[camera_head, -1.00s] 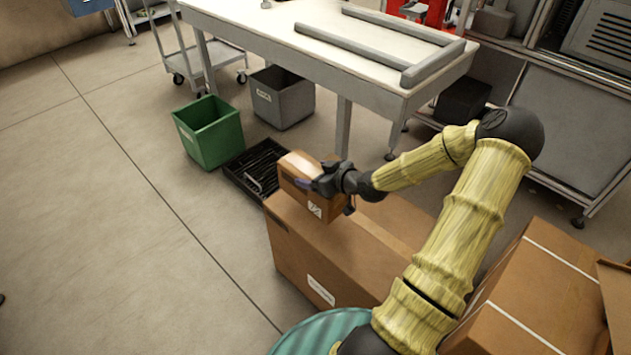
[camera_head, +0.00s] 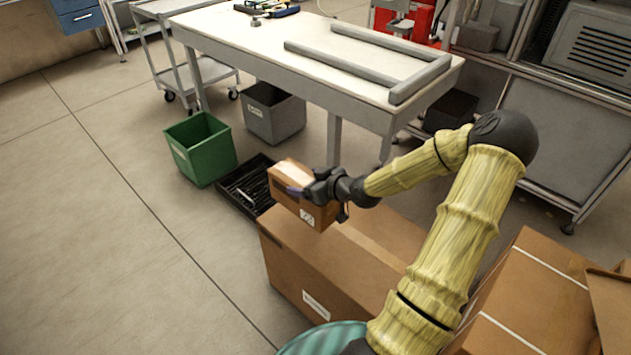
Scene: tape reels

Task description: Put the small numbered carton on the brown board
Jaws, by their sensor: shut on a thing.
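The small carton (camera_head: 296,194) is a brown cardboard box with a pale strip of tape on top and a white label on its front side. My gripper (camera_head: 309,190) is shut on it from the right. The carton is at the far end of a large cardboard box (camera_head: 345,262), just over its top. I cannot tell for sure whether there is a gap between them. The gripper's fingers are small here and partly blend with the carton. I cannot make out a brown board with certainty.
A green bin (camera_head: 203,158), a grey bin (camera_head: 273,118) and a black crate (camera_head: 238,190) stand on the floor beyond. A white-topped workbench (camera_head: 250,40) bears a grey frame. Another taped carton (camera_head: 545,290) is at right. The floor at left is clear.

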